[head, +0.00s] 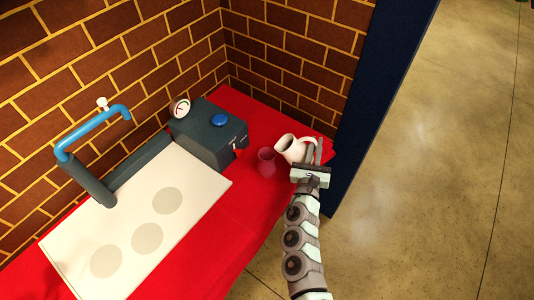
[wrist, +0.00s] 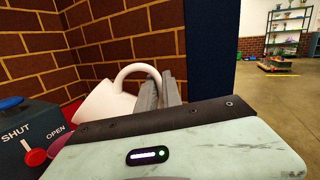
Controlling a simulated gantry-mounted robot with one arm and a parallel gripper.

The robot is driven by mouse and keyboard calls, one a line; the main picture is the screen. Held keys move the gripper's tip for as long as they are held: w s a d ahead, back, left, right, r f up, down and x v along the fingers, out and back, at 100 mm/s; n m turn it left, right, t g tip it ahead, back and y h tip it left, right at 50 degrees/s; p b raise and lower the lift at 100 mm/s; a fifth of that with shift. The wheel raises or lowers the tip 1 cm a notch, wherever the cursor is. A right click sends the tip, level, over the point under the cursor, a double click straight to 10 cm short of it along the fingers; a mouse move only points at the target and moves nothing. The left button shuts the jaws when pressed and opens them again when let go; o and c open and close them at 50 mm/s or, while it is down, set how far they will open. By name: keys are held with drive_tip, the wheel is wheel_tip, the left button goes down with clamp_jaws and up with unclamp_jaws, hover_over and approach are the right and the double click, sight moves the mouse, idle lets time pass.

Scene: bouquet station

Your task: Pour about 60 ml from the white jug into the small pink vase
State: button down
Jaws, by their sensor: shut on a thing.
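The white jug (head: 291,148) is at the right end of the red table in the head view, tilted with its mouth toward the left. It also shows in the wrist view (wrist: 104,103), with its handle at the jaws. My gripper (head: 318,152) is shut on the jug's handle. The small pink vase (head: 266,162) stands upright on the red cloth just left of and below the jug. In the wrist view, a sliver of pink (wrist: 62,139) shows at the lower left, mostly hidden behind my gripper. I cannot see any liquid.
A dark box (head: 208,137) with a gauge, a blue button and a red lever stands left of the vase. A white board (head: 190,178) with grey circles and a blue tap (head: 92,133) lie further left. A dark blue post (head: 375,100) rises close right of the jug.

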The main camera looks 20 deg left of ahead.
drive_tip(key=w+d+f+m+g+h+b, duration=0.1)
drive_tip(key=d+f+m+b, duration=0.4)
drive_tip(key=f+m+b, duration=0.3)
drive_tip(key=shift+w+d+f+m+b, duration=0.15)
drive_tip(key=shift+f+m+b, duration=0.35)
drive_tip(key=shift+f, duration=0.55)
idle(0.8)
